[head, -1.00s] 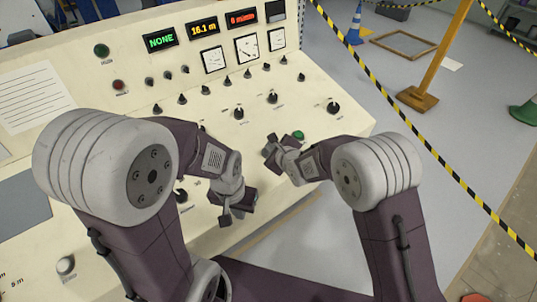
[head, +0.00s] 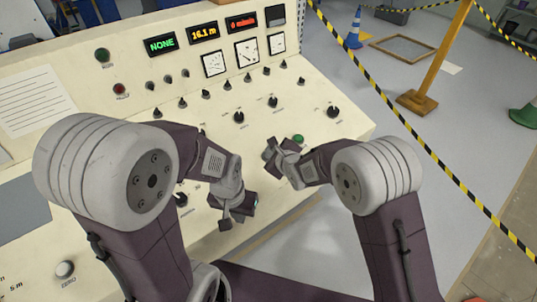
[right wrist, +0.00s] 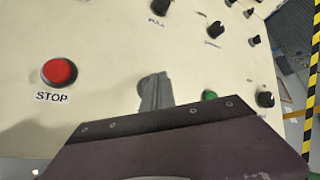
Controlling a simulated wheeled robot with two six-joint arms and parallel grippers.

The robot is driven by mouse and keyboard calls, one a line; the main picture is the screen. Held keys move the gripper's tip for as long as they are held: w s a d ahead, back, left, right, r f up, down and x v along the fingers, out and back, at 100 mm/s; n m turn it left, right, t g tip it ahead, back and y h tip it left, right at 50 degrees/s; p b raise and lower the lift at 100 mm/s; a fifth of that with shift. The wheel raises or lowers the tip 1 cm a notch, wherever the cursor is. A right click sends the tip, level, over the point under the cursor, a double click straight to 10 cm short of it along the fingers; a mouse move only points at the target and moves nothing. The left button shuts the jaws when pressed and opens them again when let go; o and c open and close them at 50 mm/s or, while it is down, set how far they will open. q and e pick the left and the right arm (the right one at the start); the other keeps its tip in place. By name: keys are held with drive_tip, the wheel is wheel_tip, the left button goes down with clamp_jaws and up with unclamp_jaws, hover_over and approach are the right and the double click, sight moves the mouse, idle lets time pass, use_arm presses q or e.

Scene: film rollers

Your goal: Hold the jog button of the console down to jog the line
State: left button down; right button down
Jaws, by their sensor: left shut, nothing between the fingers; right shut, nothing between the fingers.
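The console (head: 330,75) has a sloped cream panel with knobs, displays and buttons. A green button (head: 298,138) sits near its right side, just beyond my right gripper; it also shows in the right wrist view (right wrist: 210,96), partly hidden. I cannot read its label, and no jog label is readable. My right gripper (head: 269,153) is shut and empty over the panel; its fingers (right wrist: 155,92) show in the right wrist view. My left gripper (head: 238,217) is shut and empty by the panel's front edge. A small teal patch (head: 256,203) shows beside it, partly hidden.
A red STOP button (right wrist: 60,72) lies left of the right gripper's fingers in its wrist view. Displays read NONE (head: 161,45), 16.1 m (head: 204,33) and 0 m/min (head: 241,21). Striped tape (head: 400,120) and a wooden post (head: 435,60) stand right of the console.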

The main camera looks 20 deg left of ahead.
drive_tip(key=shift+f, duration=0.1)
idle(0.8)
drive_tip(key=shift+w+a+f+b, duration=0.1)
drive_tip(key=shift+f+b, duration=0.2)
drive_tip(key=shift+b, duration=0.05)
drive_tip(key=shift+f+b, duration=0.4)
drive_tip(key=shift+f, duration=0.1)
idle(0.5)
drive_tip(key=shift+r, duration=0.1)
idle(1.5)
drive_tip(key=shift+r+p, duration=0.65)
drive_tip(key=shift+r, duration=0.15)
drive_tip(key=shift+r, duration=0.1)
drive_tip(key=r+p, duration=0.2)
drive_tip(key=r, duration=0.1)
drive_tip(key=s+d+r+p, duration=0.1)
drive_tip(key=shift+r+p, duration=0.3)
drive_tip(key=shift+r, duration=0.05)
drive_tip(key=shift+w, duration=0.1)
